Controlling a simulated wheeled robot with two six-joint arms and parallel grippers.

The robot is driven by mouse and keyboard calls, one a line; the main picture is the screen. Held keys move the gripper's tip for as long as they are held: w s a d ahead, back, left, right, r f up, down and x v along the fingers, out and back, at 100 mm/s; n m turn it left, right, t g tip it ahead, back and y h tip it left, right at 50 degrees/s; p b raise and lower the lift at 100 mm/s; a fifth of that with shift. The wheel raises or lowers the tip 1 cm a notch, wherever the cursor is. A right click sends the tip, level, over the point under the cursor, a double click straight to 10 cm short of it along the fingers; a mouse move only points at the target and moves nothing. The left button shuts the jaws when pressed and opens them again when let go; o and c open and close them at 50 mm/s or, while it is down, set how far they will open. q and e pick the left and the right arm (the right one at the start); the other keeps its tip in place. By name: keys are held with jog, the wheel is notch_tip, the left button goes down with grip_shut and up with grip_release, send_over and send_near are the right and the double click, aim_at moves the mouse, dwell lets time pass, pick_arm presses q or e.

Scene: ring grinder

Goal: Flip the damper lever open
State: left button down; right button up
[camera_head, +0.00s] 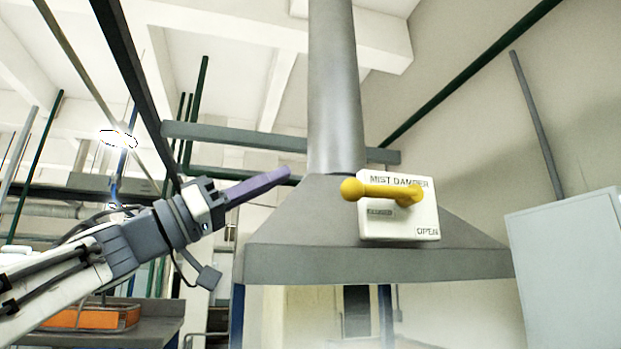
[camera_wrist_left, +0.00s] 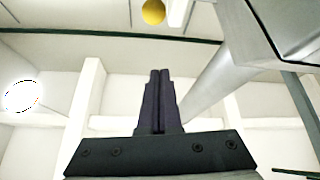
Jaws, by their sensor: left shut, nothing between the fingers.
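The damper lever (camera_head: 382,190) is yellow with a round knob at its left end. It lies about level across the front of a white box (camera_head: 400,227) marked "MIST DAMPER", with "OPEN" at its lower right corner. The box is on the grey hood. My left gripper (camera_head: 288,173) is shut and empty, left of the knob and apart from it. In the left wrist view its dark purple fingers (camera_wrist_left: 159,75) are together, and the yellow knob (camera_wrist_left: 153,11) shows at the top edge. My right gripper is not in view.
A grey hood (camera_head: 300,262) with a round duct (camera_head: 335,90) stands behind the lever. A horizontal grey beam (camera_head: 240,136) runs behind my left gripper. A pale cabinet (camera_head: 570,265) stands at the right. The space between gripper and knob looks clear.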

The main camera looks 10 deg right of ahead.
aim_at(381, 193)
pick_arm(q)
jog(key=s+p+x, duration=0.1)
jog(key=p+x, duration=0.5)
jog(key=x, duration=0.4)
jog(key=f, duration=0.1)
jog(key=f+b, duration=0.1)
jog(key=f, duration=0.2)
jog(key=shift+d+b, duration=0.3)
